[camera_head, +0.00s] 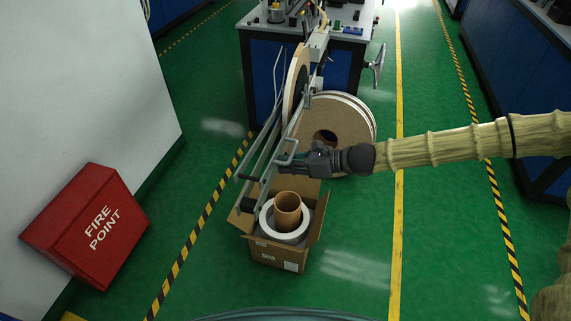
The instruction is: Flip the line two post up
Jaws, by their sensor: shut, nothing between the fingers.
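The tape payoff stand (268,148) has grey rails and bars that slope down from the bench toward the cardboard box. Its lower end has dark-ended bars and a grey bent loop handle (287,146). No label shows which part is the line two post, and I cannot tell its exact angle. My gripper (285,164) is shut and empty, reaching in from the right. Its fingertips are at or just beside the grey bars below the loop. I cannot tell whether they touch. My gripper hides part of the frame behind it.
Large tape reels (348,122) stand behind my gripper. An open cardboard box (275,254) with rolls sits below. A bench (345,20) is at the back, with a hand crank (377,67) on its side. A red fire point box (88,226) is at left. Green floor is clear at right.

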